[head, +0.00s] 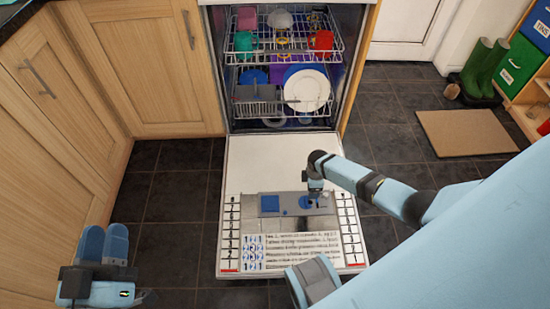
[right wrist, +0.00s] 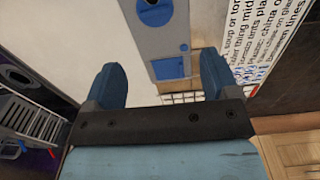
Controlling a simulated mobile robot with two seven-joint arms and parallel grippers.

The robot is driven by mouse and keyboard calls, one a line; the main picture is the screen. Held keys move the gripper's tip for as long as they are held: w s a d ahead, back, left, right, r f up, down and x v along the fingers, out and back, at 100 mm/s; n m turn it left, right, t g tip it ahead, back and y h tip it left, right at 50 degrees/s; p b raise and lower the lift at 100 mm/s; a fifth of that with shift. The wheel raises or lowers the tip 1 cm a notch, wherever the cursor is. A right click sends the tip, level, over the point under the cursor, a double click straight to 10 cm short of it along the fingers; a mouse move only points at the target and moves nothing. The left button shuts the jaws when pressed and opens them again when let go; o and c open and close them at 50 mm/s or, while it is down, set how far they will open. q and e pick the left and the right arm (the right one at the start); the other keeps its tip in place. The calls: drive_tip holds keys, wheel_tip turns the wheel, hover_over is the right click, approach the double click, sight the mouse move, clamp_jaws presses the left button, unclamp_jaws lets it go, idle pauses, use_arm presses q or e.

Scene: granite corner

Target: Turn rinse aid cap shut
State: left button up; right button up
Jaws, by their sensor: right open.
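The rinse aid cap (head: 306,203) is a round blue cap on the grey dispenser panel (head: 290,224) of the lowered door. In the right wrist view the cap (right wrist: 156,13) sits at the top edge, partly cut off, so its turn angle is unclear. My right gripper (head: 314,193) points down over the cap in the head view. Its fingers (right wrist: 163,72) are apart and empty in the right wrist view, with the cap beyond their tips. My left gripper (head: 104,232) is at lower left, away from the door, its fingers together with nothing between them.
The dishwasher door (head: 268,155) lies open, with printed text on its near part. A blue square flap (head: 270,203) is left of the cap. Racks above hold dishes, including a white plate (head: 306,90). Wooden cupboards (head: 140,65) stand left; a mat (head: 465,133) lies at right.

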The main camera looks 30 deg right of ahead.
sight(306, 201)
drive_tip(key=f+b, duration=0.2)
drive_tip(key=f, duration=0.2)
drive_tip(key=w+f+b, duration=0.1)
drive_tip(key=f+b, duration=0.2)
drive_tip(key=f, duration=0.2)
drive_tip(key=f+b, duration=0.3)
drive_tip(key=f, duration=0.1)
drive_tip(key=shift+w+f, duration=0.15)
drive_tip(key=shift+w, duration=0.05)
use_arm(q)
wheel_tip(306, 201, down, 10)
drive_tip(key=w+m+g, duration=0.1)
drive_tip(key=m+g, duration=0.1)
drive_tip(key=g, duration=0.1)
drive_tip(key=shift+r+b, duration=0.2)
drive_tip(key=shift+b, duration=0.25)
use_arm(e)
drive_tip(key=shift+f, duration=0.55)
use_arm(q)
drive_tip(key=shift+a, duration=0.1)
use_arm(e)
drive_tip(key=shift+c, duration=0.2)
drive_tip(key=c, duration=0.9)
